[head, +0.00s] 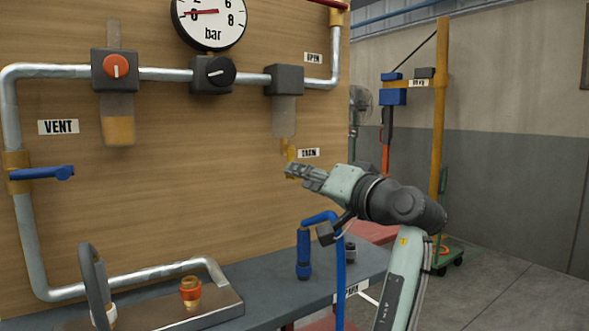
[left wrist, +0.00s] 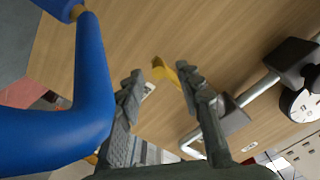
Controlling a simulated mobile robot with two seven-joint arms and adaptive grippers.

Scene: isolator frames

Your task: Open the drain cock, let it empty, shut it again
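The brass-yellow drain cock (head: 287,147) hangs below a grey, see-through bowl (head: 284,116) on the board, beside a small label that seems to read DRAIN (head: 308,153). My left gripper (head: 291,171) is just below the cock in the head view. In the left wrist view its two fingers (left wrist: 160,80) are spread apart. The yellow cock (left wrist: 159,67) shows between and beyond the fingertips, nearer the right finger. I cannot tell whether a finger touches it. I cannot tell whether the cock is open or shut. My right gripper is not in view.
A gauge (head: 209,18) reads near 0. A blue lever (head: 42,173) and an orange knob (head: 116,66) are farther left. A bench (head: 330,285) lies below.

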